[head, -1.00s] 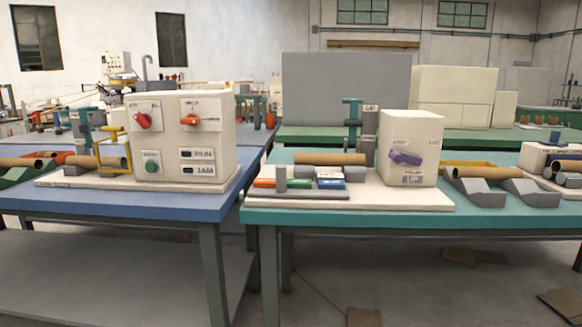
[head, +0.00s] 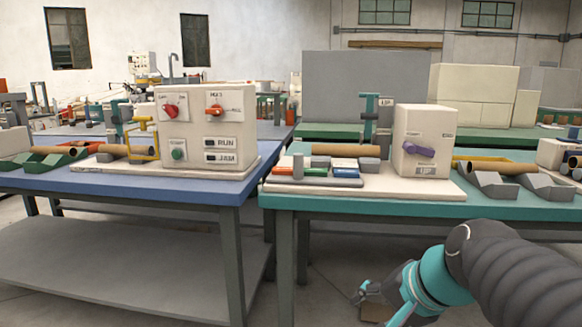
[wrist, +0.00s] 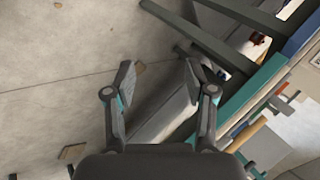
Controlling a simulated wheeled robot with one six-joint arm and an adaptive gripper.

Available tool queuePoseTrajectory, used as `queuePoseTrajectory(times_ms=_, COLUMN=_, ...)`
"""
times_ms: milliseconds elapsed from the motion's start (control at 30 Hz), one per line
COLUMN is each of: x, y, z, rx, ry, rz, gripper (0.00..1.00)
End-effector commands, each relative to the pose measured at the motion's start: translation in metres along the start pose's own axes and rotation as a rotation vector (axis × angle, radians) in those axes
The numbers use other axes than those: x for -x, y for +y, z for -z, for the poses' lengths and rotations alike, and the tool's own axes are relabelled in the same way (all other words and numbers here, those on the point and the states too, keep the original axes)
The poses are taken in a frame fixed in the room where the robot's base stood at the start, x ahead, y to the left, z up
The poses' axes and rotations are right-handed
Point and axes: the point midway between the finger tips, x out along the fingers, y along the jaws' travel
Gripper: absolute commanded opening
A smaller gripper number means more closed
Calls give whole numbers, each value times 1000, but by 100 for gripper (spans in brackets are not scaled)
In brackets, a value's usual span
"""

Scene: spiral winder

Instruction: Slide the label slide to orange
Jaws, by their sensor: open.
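The low label fixture on the right bench carries a row of coloured patches: a red-orange patch (head: 283,171), a green patch (head: 318,172) and a blue patch (head: 345,173). A short grey upright post (head: 298,166) stands between the red-orange and green patches; it looks like the label slide's handle, though its marking is too small to read. My gripper (head: 364,290) is low in front of the right bench, below its top and well apart from the fixture. In the wrist view my gripper (wrist: 159,82) is open with nothing between its fingers.
The teal bench (head: 400,203) also holds a cream box with a purple knob (head: 419,149), cardboard tubes and grey cradles. A blue bench (head: 130,190) with a control box (head: 208,130) stands to the left. Bare floor lies in front; the wrist view shows a bench edge at right.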

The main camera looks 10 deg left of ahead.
Motion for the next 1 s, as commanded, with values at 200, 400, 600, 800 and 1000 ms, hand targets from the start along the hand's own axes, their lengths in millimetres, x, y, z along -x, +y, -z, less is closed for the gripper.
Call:
queuePoseTrajectory(times_ms=200, x=-30, y=-101, z=58, rx=-565, ry=-184, rz=259, gripper=55)
queuePoseTrajectory(times_ms=400, x=-46, y=-181, z=129, rx=-1054, ry=-430, rz=470, gripper=55)
queuePoseTrajectory(times_ms=600, x=-54, y=-228, z=194, rx=-1407, ry=-683, rz=611, gripper=55)
queuePoseTrajectory(times_ms=800, x=-54, y=-247, z=225, rx=-1557, ry=-824, rz=671, gripper=55)
queuePoseTrajectory(times_ms=1000, x=-61, y=-260, z=228, rx=-1576, ry=-847, rz=677, gripper=55)
